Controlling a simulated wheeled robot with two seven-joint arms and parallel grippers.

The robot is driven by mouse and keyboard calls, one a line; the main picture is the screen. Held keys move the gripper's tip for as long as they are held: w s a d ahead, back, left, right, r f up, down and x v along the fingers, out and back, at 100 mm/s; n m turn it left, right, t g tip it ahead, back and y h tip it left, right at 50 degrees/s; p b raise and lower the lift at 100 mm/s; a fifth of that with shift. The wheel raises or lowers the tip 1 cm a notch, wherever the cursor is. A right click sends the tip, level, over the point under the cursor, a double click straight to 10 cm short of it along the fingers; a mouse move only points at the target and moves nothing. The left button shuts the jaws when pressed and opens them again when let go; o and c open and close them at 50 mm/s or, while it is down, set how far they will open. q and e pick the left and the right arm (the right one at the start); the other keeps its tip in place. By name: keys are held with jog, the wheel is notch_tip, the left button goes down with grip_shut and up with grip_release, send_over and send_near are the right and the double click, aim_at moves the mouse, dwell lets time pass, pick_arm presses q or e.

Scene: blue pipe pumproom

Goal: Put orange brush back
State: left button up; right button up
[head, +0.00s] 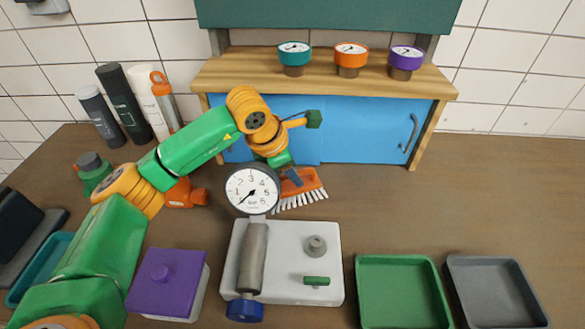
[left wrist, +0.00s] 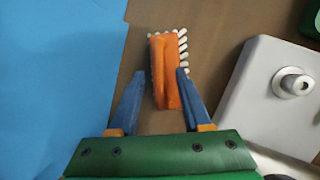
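The orange brush (head: 311,180) lies on the brown table in front of the blue cabinet, with white bristles (head: 303,202) toward the front right. My left gripper (head: 292,178) is down at its left part, partly hidden behind the round gauge. In the left wrist view, the brush (left wrist: 167,65) extends ahead of my left gripper (left wrist: 156,73). Its blue fingers are apart, the right one close to the brush's bristle side, with a gap on the left. I cannot tell whether they touch it. My right gripper is not in view.
A white plate (head: 328,245) with a pipe and gauge (head: 251,190) stands just in front of the brush. The blue cabinet (head: 365,127) is close behind. A purple box (head: 168,282), green tray (head: 402,292) and grey tray (head: 492,291) stand nearer. The table right of the brush is clear.

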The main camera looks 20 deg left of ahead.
pick_arm(q)
jog(key=shift+r, duration=0.45)
jog(key=b+v, duration=0.1)
jog(key=v, duration=1)
jog(key=shift+s, duration=0.25)
jog(key=shift+a+r, duration=0.1)
jog(key=shift+r, duration=0.05)
